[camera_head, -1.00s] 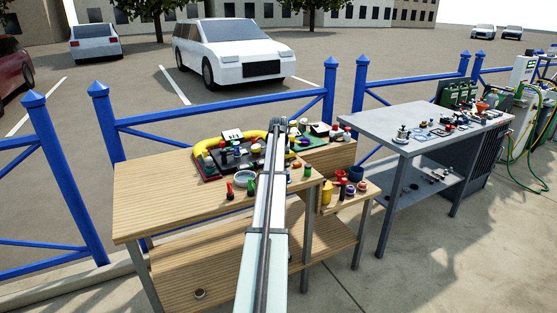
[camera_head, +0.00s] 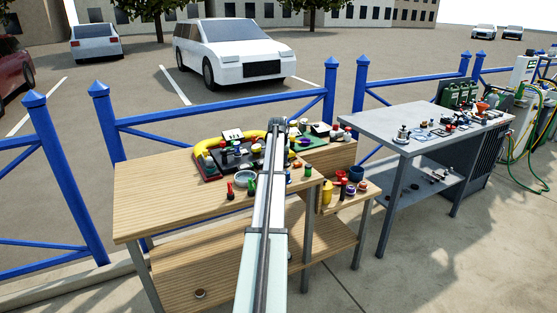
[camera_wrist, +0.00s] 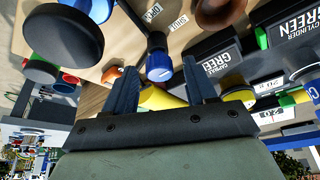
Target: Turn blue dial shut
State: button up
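The blue dial (camera_wrist: 159,68) shows at the upper middle of the wrist view, with a dark pointer or handle above it in the picture. Small labels reading OPEN (camera_wrist: 152,13) and SHUT (camera_wrist: 178,22) sit near it. My gripper (camera_wrist: 160,63) is open, its two dark blue fingers on either side of the dial in the picture. I cannot tell whether either finger touches it. In the head view my arm hides the gripper, and I cannot make out the dial there.
Green-labelled dark boxes (camera_wrist: 211,68) and a brown round knob (camera_wrist: 220,12) lie close on the right in the wrist view. A large black round knob (camera_wrist: 62,34) is at left. The wooden workbench (camera_head: 150,205) is crowded around my arm's far end; its left part is bare.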

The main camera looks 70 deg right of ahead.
jog(key=v, duration=1.4)
jog(key=shift+f, duration=0.1)
dwell(0.3)
